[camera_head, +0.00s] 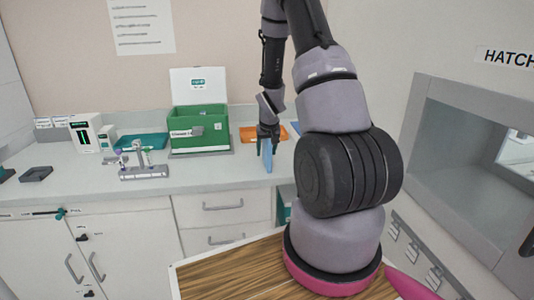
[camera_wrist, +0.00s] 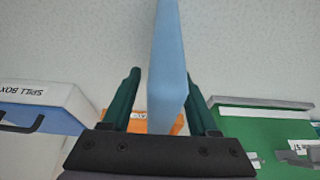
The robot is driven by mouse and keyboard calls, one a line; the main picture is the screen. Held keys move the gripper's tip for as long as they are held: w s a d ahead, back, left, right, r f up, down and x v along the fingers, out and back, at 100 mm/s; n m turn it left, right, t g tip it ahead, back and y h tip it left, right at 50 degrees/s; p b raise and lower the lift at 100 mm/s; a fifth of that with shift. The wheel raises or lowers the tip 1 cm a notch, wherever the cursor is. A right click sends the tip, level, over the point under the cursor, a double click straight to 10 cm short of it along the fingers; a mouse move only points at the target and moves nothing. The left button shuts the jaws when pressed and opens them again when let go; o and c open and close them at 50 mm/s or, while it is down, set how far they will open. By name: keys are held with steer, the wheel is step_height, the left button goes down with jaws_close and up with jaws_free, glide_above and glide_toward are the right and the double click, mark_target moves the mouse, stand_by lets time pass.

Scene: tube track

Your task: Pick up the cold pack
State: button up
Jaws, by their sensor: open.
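The cold pack, a light blue flat slab, stands on edge at the counter by my gripper in the head view (camera_head: 267,157). In the wrist view the cold pack (camera_wrist: 168,65) reaches between my two dark green fingers. My gripper (camera_head: 268,137) points down over it and is open, with a finger on each side; gaps show between the slab and the fingers in the wrist view (camera_wrist: 162,95). I cannot tell whether the pack's lower edge rests on the counter.
An orange tray (camera_head: 248,133) lies just behind. A green box with its white lid raised (camera_head: 200,130) stands to the left. In the wrist view a white and blue spill box (camera_wrist: 35,100) is at left. A tube rack (camera_head: 145,172) stands further left; counter (camera_head: 220,172) in front is clear.

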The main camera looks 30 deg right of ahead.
jaws_close()
